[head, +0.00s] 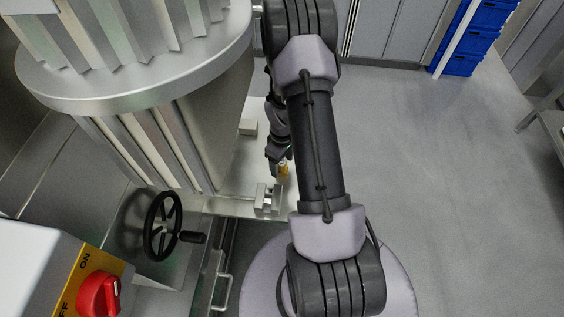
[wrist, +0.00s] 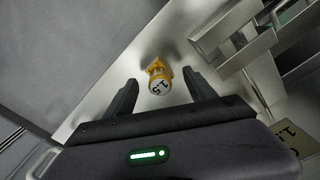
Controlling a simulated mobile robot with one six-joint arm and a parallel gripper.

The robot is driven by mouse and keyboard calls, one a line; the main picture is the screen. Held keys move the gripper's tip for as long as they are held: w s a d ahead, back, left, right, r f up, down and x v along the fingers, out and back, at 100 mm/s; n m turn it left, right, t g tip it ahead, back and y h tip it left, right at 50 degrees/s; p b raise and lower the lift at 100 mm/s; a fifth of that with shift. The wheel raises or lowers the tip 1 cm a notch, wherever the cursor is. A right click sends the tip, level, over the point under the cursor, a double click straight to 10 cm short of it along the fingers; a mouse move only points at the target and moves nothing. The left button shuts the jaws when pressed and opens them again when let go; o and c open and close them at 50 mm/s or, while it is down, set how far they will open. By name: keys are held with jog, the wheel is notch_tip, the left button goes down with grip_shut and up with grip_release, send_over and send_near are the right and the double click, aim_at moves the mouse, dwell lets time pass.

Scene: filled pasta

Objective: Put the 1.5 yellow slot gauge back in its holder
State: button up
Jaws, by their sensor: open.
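The yellow slot gauge (wrist: 158,70) shows in the wrist view with a round white end marked 1.5. It is on the bare metal surface, and its end faces my camera. My gripper (wrist: 156,80) is open, with one finger on each side of the gauge and a gap on both sides. In the head view the gauge (head: 283,171) is a small yellow spot beside my gripper (head: 279,168), partly hidden by it. A metal block (head: 267,196) stands just in front of it. A plate marked 1.5 (wrist: 289,134) shows at the lower right of the wrist view; I cannot tell whether it belongs to the holder.
A large round steel machine (head: 150,95) stands to the left of my arm. A black handwheel (head: 162,226) and a red switch (head: 98,294) are at the lower left. Metal bars (wrist: 240,35) lie right of the gauge. Open floor (head: 440,180) is on the right, with blue crates (head: 470,40) beyond.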

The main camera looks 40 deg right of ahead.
notch_tip(320, 180, up, 7)
jog(key=p, duration=0.4)
jog(key=shift+f, duration=0.25)
